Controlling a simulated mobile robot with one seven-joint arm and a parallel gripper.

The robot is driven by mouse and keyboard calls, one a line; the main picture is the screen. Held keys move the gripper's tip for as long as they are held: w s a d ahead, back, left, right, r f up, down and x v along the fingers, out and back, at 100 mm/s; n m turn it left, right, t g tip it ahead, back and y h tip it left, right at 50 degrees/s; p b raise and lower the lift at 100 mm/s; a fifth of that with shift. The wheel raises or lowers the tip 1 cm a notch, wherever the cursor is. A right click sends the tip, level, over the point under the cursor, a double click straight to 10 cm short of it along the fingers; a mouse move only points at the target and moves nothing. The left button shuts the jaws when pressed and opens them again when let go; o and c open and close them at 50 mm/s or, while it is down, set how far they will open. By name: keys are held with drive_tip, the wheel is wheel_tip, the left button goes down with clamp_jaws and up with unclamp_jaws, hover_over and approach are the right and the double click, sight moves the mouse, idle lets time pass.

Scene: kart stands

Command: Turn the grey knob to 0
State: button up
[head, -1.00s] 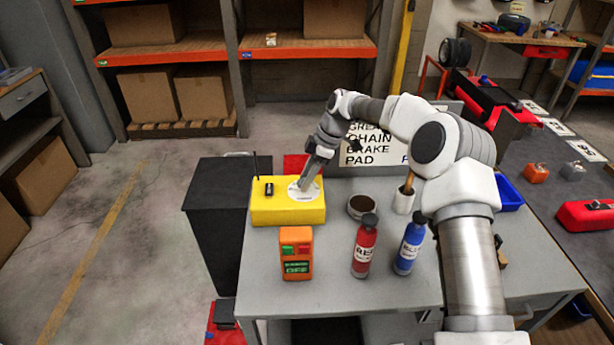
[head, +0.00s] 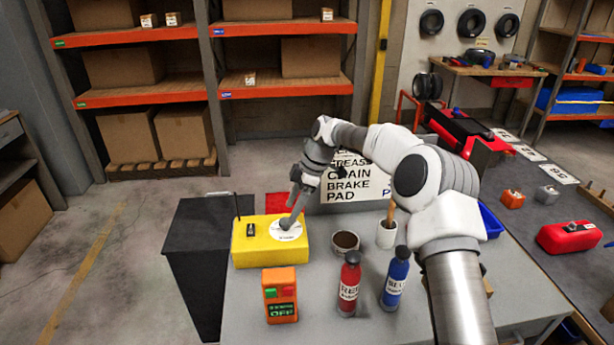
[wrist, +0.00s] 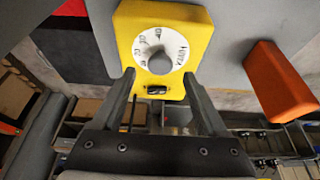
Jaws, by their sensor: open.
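The yellow box (head: 262,251) stands on the grey table, with a round white dial (head: 287,237) on its top. In the wrist view the dial (wrist: 142,40) carries dark numbers and marks around the grey knob (wrist: 159,63). Which mark the knob points to is too small to tell. In the wrist view my gripper (wrist: 160,73) is open, with one finger to each side of the knob. Whether the fingers touch it I cannot tell.
A small black switch (wrist: 157,89) sits on the box near the dial. An orange box (head: 280,296), a red bottle (head: 349,285), a blue bottle (head: 394,279), a brown-filled bowl (head: 345,242) and a white cup (head: 386,235) stand nearby. A lettered sign (head: 350,183) stands behind.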

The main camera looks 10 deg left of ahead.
drive_tip(key=p+v, duration=0.1)
drive_tip(key=v, duration=1.3)
drive_tip(key=shift+r, duration=0.1)
